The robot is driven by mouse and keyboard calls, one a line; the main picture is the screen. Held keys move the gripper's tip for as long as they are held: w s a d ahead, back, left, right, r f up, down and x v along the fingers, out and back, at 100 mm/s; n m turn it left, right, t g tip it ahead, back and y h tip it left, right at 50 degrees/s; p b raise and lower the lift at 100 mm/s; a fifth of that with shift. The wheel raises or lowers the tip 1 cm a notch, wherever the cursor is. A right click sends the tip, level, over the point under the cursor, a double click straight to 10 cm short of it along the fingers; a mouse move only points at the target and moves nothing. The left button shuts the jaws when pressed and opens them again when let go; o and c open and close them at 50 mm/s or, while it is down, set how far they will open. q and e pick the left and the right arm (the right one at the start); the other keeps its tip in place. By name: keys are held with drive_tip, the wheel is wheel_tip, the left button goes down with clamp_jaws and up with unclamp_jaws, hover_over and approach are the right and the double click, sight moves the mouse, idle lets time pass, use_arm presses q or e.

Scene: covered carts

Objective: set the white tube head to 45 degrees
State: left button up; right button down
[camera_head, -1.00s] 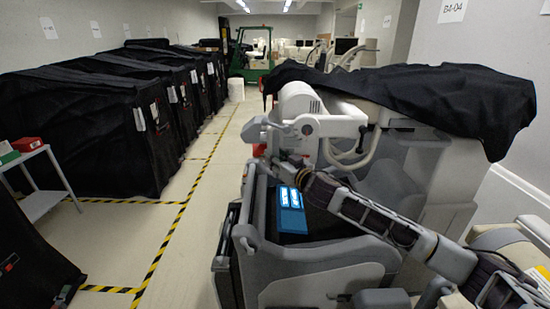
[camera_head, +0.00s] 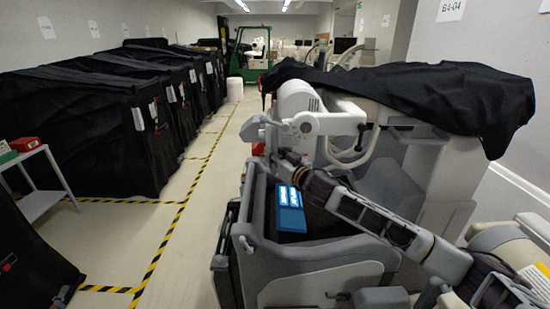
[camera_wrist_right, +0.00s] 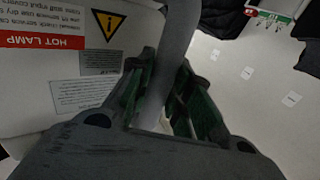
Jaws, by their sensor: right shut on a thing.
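The white tube head (camera_head: 297,102) sits on its white arm on the cart at the centre of the head view. In the right wrist view its white housing (camera_wrist_right: 45,85) fills the left side, with a red "HOT LAMP" label. My right gripper (camera_head: 279,147) is at the lower front of the tube head. In the wrist view this gripper (camera_wrist_right: 166,78) has its green-lined fingers on either side of a grey handle bar (camera_wrist_right: 175,45) and is shut on it. The exact head angle is hard to read. My left gripper is not in view.
A grey cart (camera_head: 320,262) with a blue boxed item (camera_head: 290,212) stands below my right arm. A black cover (camera_head: 420,95) drapes over the equipment at right. Covered carts (camera_head: 85,135) line the left side. The aisle floor (camera_head: 195,215) between is clear.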

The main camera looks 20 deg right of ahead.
drive_tip(key=shift+w+a+r+m+b, duration=0.1)
drive_tip(key=shift+a+r+m+b, duration=0.2)
drive_tip(key=shift+a+m+b, duration=0.25)
use_arm(q)
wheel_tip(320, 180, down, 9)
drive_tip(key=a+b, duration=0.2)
drive_tip(key=b, duration=0.6)
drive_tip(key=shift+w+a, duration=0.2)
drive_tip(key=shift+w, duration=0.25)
use_arm(e)
drive_tip(key=a+r+m+t, duration=0.2)
drive_tip(key=r+m, duration=0.2)
drive_tip(key=w+a+r+m+t+h, duration=0.1)
drive_tip(key=a+r+m+t, duration=0.1)
drive_tip(key=r+m, duration=0.2)
drive_tip(key=shift+w+a+r+t+h, duration=0.15)
drive_tip(key=shift+a+r+t+h, duration=0.2)
drive_tip(key=shift+r, duration=0.25)
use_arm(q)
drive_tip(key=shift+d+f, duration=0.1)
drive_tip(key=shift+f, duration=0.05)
use_arm(e)
drive_tip(key=shift+r+t, duration=0.15)
drive_tip(key=shift+t, duration=0.1)
